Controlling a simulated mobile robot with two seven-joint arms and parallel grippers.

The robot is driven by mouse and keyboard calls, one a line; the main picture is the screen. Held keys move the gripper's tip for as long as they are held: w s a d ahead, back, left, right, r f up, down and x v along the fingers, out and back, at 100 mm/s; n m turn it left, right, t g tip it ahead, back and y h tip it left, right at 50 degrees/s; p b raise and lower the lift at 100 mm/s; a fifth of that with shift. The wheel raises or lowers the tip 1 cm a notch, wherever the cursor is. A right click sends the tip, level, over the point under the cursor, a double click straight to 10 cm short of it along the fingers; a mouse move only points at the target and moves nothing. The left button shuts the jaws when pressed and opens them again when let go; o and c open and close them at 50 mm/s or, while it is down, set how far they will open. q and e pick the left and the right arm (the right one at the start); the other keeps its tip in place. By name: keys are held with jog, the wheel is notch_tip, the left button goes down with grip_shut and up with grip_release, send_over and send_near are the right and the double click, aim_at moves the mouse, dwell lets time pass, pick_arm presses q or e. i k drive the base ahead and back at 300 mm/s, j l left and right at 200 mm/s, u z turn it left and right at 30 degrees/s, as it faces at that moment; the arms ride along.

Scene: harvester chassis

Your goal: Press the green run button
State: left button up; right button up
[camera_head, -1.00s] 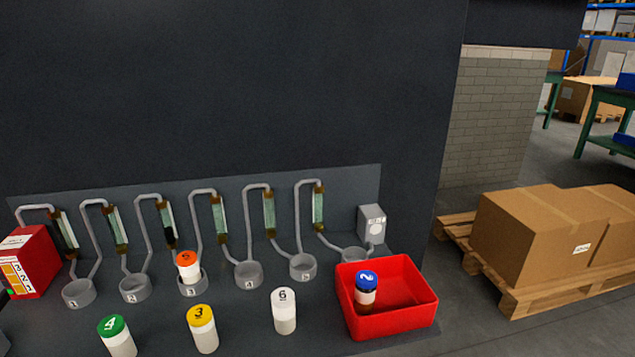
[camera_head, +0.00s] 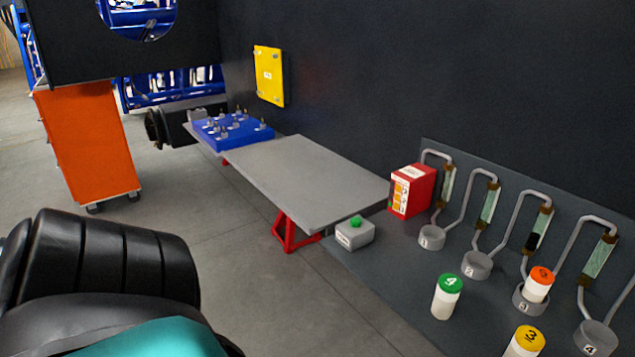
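The green run button (camera_head: 356,221) sits on top of a small grey box (camera_head: 354,236) with a label on its front. The box stands at the left end of the dark bench top, beside the grey table. The button shows clear, with nothing over it. Neither gripper is in view. A black and teal part of my own body fills the lower left.
A red box (camera_head: 411,191) stands behind and right of the button box. Bottles with a green cap (camera_head: 447,297), an orange cap (camera_head: 538,284) and a yellow cap (camera_head: 525,342) stand further right. A grey table (camera_head: 300,178) extends back left, carrying a blue block (camera_head: 234,132).

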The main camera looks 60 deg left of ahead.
aim_at(355, 222)
jog(key=u, duration=1.45)
